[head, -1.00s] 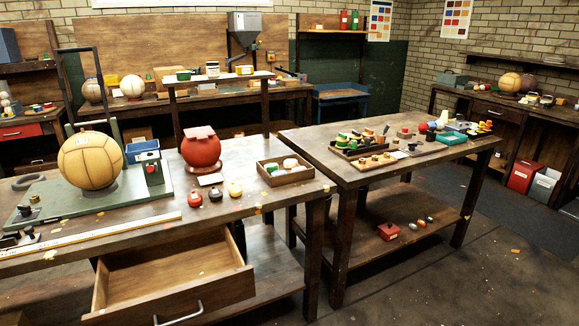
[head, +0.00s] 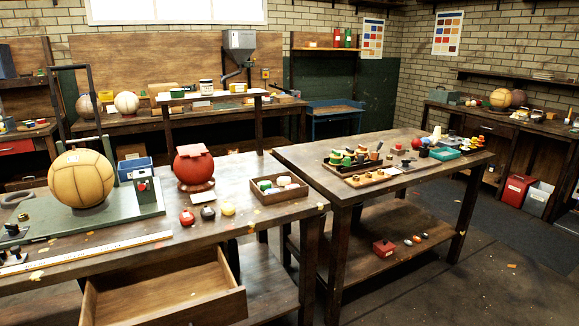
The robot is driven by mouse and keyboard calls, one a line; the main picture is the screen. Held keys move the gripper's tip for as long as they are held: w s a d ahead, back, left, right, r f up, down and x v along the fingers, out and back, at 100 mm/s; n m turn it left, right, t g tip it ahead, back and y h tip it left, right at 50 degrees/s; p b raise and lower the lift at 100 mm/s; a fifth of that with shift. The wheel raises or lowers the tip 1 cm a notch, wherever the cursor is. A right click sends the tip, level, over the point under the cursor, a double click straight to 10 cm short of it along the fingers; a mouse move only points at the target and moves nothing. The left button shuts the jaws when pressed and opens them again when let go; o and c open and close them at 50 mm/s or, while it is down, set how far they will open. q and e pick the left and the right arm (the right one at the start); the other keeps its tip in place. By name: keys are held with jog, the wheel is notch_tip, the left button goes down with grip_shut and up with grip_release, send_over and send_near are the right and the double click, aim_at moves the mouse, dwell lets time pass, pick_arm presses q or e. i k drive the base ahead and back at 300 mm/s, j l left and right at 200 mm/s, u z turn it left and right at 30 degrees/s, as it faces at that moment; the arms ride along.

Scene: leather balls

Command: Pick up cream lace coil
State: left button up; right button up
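A shallow wooden tray (head: 302,196) lies at the right end of the left workbench. It holds small green and white or cream pieces; a pale rounded piece (head: 284,180) in it may be the cream lace coil, but it is too small to tell. A cream-white cone-like thing (head: 436,133) stands at the far right of the second table, and I cannot tell what it is. Neither of my grippers is in view.
The left workbench (head: 120,270) carries a large tan ball (head: 82,178), a red ball (head: 194,168) and small pots. Its drawer (head: 165,300) is pulled open. The right table (head: 310,155) holds a crowded tray (head: 350,172). Dark floor on the right is open.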

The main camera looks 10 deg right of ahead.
aim_at(283, 180)
jog(key=i+l+u, duration=0.1)
jog(key=l, duration=0.25)
jog(key=i+l+u, duration=0.1)
jog(key=i+l, duration=0.15)
jog(key=i+l+u, duration=0.1)
jog(key=l, duration=0.4)
jog(key=i+l+u, duration=0.1)
jog(key=i+l, duration=0.15)
jog(key=i+l+u, duration=0.1)
jog(key=l, duration=0.4)
jog(key=i+l+u, duration=0.1)
jog(key=l, duration=0.3)
jog(key=i, duration=0.05)
